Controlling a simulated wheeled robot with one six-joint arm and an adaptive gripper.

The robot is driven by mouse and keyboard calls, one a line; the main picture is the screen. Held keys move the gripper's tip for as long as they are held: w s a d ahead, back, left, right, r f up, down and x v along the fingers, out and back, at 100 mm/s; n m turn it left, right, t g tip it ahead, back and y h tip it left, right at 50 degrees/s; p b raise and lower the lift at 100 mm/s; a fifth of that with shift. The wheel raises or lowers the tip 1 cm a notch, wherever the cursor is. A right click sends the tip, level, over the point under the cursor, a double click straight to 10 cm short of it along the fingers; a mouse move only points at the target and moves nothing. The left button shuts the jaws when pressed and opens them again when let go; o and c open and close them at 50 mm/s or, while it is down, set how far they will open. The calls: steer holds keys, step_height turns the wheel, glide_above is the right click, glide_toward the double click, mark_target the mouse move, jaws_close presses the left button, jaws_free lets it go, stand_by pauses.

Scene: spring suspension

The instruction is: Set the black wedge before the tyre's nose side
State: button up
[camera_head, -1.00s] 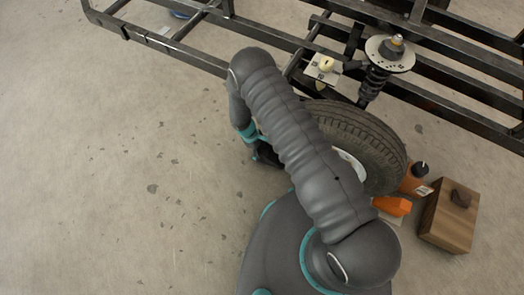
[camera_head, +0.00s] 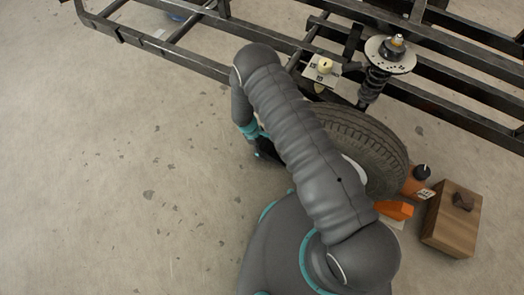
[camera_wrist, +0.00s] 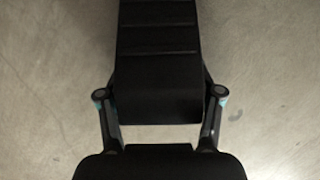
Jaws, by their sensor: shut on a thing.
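In the wrist view my gripper (camera_wrist: 160,104) is shut on the black wedge (camera_wrist: 157,40), a ribbed black block held between the two fingers. In the head view my gripper is mostly hidden behind my arm, low at the left side of the tyre (camera_head: 372,140). The wedge cannot be told apart from the dark gripper parts there. Whether the wedge touches the floor or the tyre cannot be told.
An orange wedge (camera_head: 396,210) lies to the right of the tyre, beside a wooden block (camera_head: 451,220) with a dark lump on it. The black metal frame (camera_head: 180,45) and a spring strut (camera_head: 374,80) are above. The floor at left is clear.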

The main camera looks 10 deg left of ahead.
steer(key=o, duration=1.6)
steer(key=shift+v, duration=3.75)
steer(key=shift+a, duration=0.1)
